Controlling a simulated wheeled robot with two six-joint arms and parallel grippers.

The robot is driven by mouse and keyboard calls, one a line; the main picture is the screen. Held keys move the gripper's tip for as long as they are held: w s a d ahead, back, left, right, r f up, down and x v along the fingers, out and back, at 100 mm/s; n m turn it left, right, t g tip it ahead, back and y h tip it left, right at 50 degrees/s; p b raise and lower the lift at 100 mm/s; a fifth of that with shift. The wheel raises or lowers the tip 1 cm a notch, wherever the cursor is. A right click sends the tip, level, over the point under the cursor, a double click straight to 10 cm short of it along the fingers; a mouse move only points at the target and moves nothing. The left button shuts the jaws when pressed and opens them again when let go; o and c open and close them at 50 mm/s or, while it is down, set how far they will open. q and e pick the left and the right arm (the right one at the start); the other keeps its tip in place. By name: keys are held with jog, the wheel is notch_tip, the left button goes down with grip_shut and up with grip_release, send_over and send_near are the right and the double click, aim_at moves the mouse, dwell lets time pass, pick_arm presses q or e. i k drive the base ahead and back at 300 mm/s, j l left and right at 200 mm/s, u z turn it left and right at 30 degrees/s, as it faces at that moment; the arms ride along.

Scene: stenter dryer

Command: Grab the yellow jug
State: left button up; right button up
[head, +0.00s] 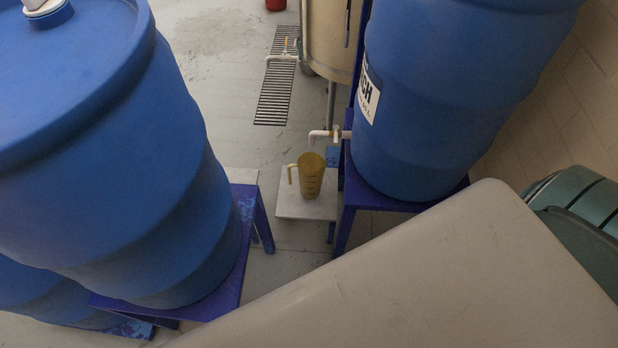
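The yellow jug (312,177) stands upright on a small pale square platform (291,207) near the middle of the head view. Its handle is on the left side. A white tap (329,134) reaches out just above it from the right. Neither of my grippers shows in the head view.
A blue drum (450,90) on a blue stand (355,187) is right of the jug. Another blue drum (110,150) on a stand (240,230) fills the left. A large beige surface (440,280) covers the lower right. Grey floor (215,85) with a drain grate (275,90) lies behind.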

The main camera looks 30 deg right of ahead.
aim_at(311, 166)
jog(key=k+l+z, duration=0.15)
jog(key=z, duration=0.35)
jog(key=k+l+z, duration=0.15)
jog(key=z, duration=0.3)
jog(key=l, duration=0.1)
